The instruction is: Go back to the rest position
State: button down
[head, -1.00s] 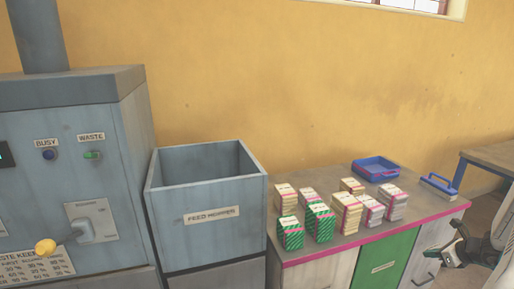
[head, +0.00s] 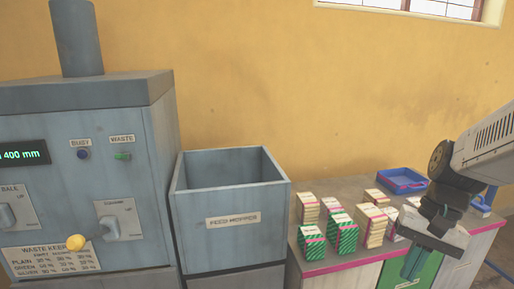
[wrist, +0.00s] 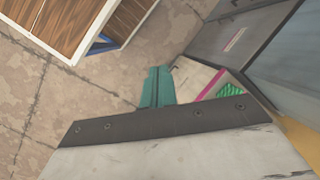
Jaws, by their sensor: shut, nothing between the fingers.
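My gripper (head: 412,264) hangs at the right of the head view, in front of the counter with the cartons. Its teal fingers are together with nothing between them. In the wrist view the fingers (wrist: 157,86) point out over the floor, near the counter's pink edge. My arm reaches in from the right and hides part of the counter and some cartons.
Several plain, green and silver cartons (head: 342,232) stand on the counter (head: 330,263). A blue tray (head: 402,181) lies behind them. The open feed hopper (head: 232,220) stands left of the counter, beside the grey machine (head: 85,190). A wooden cabinet (wrist: 70,25) shows in the wrist view.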

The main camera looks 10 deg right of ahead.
jog(key=s+a+r+n+t+h, duration=0.2)
jog(key=s+a+r+n+h, duration=0.1)
jog(key=s+a+r+n, duration=0.3)
jog(key=shift+s+a+r+n+t, duration=0.35)
jog(key=shift+s+a+n, duration=0.2)
jog(key=shift+a, duration=0.5)
